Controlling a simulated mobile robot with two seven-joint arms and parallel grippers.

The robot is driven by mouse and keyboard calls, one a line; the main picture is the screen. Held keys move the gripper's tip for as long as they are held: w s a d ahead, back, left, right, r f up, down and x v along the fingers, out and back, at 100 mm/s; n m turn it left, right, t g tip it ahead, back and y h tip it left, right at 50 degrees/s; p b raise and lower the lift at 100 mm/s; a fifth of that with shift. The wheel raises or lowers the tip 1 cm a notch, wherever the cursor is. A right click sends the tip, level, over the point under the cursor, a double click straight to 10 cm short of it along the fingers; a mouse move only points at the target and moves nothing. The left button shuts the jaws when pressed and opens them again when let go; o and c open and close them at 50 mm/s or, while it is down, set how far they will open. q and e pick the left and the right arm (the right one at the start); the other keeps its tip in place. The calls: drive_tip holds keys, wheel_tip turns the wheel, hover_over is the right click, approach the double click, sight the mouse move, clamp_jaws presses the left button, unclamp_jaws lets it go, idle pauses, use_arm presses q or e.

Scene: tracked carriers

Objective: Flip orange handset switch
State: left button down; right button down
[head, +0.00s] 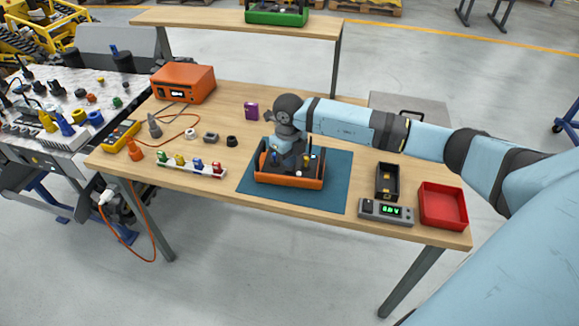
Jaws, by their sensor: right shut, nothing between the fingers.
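The orange handset (291,182) lies on the dark blue mat (335,180) on the wooden workbench. It is a low orange housing with black parts and small controls on its top. My right gripper (283,158) points down onto the top of the handset, over its left and middle part. The gripper is shut with nothing held, and its fingertips are hard to make out against the dark top. The gripper hides part of the handset's top. I cannot tell the switch's position or whether the fingers touch it. My left gripper is not in view.
Left of the mat stands a rack (190,167) with coloured plugs. A black tray (386,182), a grey meter with green digits (385,212) and a red bin (442,206) stand right of it. An orange box (183,83) sits at the back left.

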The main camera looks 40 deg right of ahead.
sight(289, 169)
drive_tip(key=shift+f+b, duration=0.8)
drive_tip(key=shift+f, duration=0.45)
idle(0.3)
drive_tip(key=shift+r+p, duration=2.2)
drive_tip(key=shift+r, duration=1.4)
